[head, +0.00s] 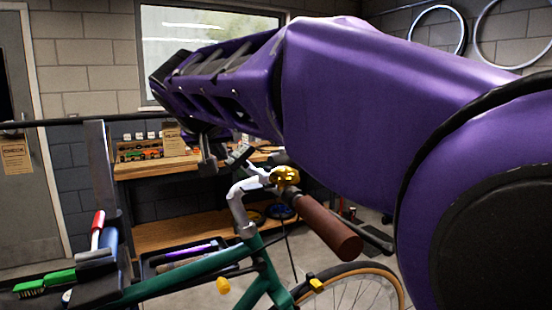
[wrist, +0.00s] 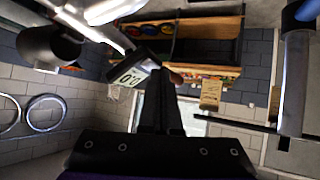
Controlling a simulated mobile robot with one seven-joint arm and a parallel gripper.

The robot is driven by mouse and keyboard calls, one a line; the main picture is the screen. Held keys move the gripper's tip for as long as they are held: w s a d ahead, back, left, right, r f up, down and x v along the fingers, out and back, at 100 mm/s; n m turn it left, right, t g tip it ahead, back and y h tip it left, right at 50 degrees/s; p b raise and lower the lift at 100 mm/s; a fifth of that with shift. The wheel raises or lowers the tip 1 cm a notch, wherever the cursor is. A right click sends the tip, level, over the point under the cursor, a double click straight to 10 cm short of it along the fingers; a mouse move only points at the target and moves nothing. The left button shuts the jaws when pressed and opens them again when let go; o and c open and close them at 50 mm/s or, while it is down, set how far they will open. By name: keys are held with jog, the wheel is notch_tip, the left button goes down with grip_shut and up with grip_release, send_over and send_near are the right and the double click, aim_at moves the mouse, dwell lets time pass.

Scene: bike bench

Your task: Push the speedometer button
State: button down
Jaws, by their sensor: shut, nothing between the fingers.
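The speedometer (wrist: 130,77) is a small dark box with a pale digital display, mounted by the silver handlebar (wrist: 110,12) in the wrist view. In the head view it appears as a small dark block (head: 238,155) on the handlebar of the green bike (head: 185,284). My gripper (wrist: 159,75) is shut and empty. In the wrist view its fingertips are just right of the speedometer, overlapping its edge; I cannot tell whether they touch. In the head view my gripper (head: 208,164) is left of the speedometer. I cannot make out the button.
The brown grip (head: 331,226) and golden bell (head: 285,175) are close on the right. A repair-stand post (head: 100,170) and tool tray (head: 95,267) are at left. A wooden workbench (head: 150,168) stands behind under the window. My arm blocks much of the head view.

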jog(key=shift+s+a+r, duration=0.2)
jog(key=shift+a+r, duration=0.1)
jog(key=shift+r, duration=0.1)
jog(key=shift+r, duration=0.1)
jog(key=a+r+p, duration=0.1)
jog(key=s+a+r+p, duration=0.1)
jog(key=r, duration=0.1)
jog(key=s+a+r+p, duration=0.1)
jog(key=shift+a+r, duration=0.15)
jog(key=shift+r, duration=0.05)
dwell(0.3)
jog(key=shift+f, duration=0.1)
